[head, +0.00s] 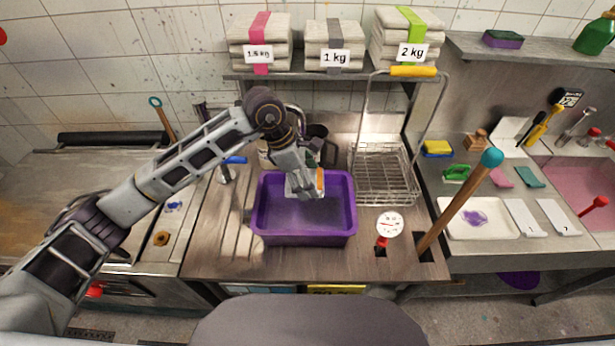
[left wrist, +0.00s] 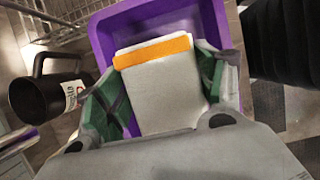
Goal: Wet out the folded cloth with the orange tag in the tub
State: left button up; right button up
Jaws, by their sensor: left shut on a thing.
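The folded cloth (left wrist: 165,95) is pale grey-white with an orange tag (left wrist: 153,51) across it. My left gripper (left wrist: 160,85) is shut on the cloth, with a green-padded finger at each side of it. In the head view the left gripper (head: 304,188) hangs over the far part of the purple tub (head: 304,239), and only a bit of the cloth and the orange tag (head: 320,180) shows beside it. The tub stands on the wooden counter and its visible floor looks plain purple. I cannot tell whether the cloth touches the tub floor. The right gripper is not in view.
A wire basket (head: 384,178) with a yellow-handled frame stands right of the tub. A dial gauge (head: 389,225) and a blue-topped stick (head: 461,197) stand at the front right. A dark jug (left wrist: 42,96) is close to the gripper. Stacked cloths (head: 334,49) lie on the shelf above.

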pick_arm(q)
jog(key=shift+f+b, duration=0.5)
jog(key=shift+f, duration=1.05)
jog(key=shift+f+b, duration=1.35)
jog(key=shift+f, duration=2.4)
jog(key=shift+f+b, duration=0.55)
jog(key=shift+f, duration=0.8)
jog(key=shift+w+a+b, duration=0.3)
jog(key=shift+b, duration=0.05)
jog(key=shift+s+d, duration=0.2)
